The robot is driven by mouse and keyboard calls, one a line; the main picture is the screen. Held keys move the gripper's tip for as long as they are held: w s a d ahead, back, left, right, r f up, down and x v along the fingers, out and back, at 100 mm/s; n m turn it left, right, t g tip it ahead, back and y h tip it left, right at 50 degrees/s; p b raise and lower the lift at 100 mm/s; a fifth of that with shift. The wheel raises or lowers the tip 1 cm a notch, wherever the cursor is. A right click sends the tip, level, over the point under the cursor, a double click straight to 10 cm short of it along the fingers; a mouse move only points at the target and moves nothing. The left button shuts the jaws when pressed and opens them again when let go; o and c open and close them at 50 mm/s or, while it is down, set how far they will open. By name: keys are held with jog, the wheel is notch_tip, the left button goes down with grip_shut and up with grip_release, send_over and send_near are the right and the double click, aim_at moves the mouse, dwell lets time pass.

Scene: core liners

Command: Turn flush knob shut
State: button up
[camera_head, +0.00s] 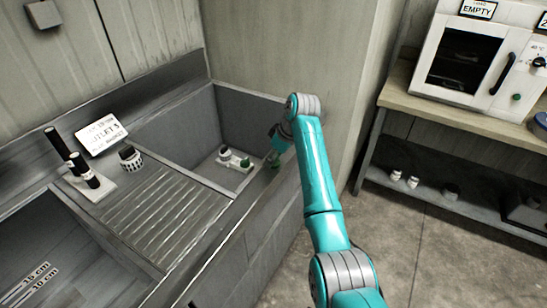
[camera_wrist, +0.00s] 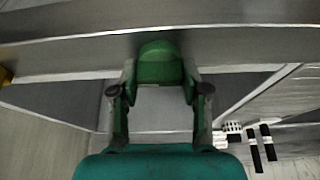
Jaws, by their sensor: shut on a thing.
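The green flush knob (camera_wrist: 158,62) is at the upper middle of the wrist view, against a grey metal wall. My gripper (camera_wrist: 160,88) has a finger on each side of it and is shut on it. In the head view my teal arm reaches to the right side of the sink basin, with my gripper (camera_head: 279,142) at the inner side of the rim. A small green part, which seems to be the knob (camera_head: 274,159), shows just below it. The knob's turn angle cannot be told, and its far side is hidden.
The grey basin (camera_head: 222,110) holds a small pale block with black and green parts (camera_head: 236,159). A ribbed drainboard (camera_head: 160,205), a sign (camera_head: 101,134) and black-topped cylinders (camera_head: 86,170) are to the left. A bench with a white oven (camera_head: 478,65) stands right, with open floor between.

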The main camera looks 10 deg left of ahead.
jog(key=m+t+h, duration=0.1)
jog(key=m, duration=0.3)
jog(key=m+t+h, duration=0.1)
jog(key=m, duration=0.3)
jog(key=shift+m, duration=0.3)
jog(key=m+h, duration=0.2)
jog(key=m, duration=0.2)
jog(key=shift+t, duration=0.3)
jog(key=m, duration=0.2)
jog(key=m+h, duration=0.1)
jog(key=m, duration=0.1)
jog(key=shift+m+h, duration=0.3)
jog(key=shift+m, duration=0.3)
jog(key=o, duration=1.1)
jog(key=shift+o, duration=0.2)
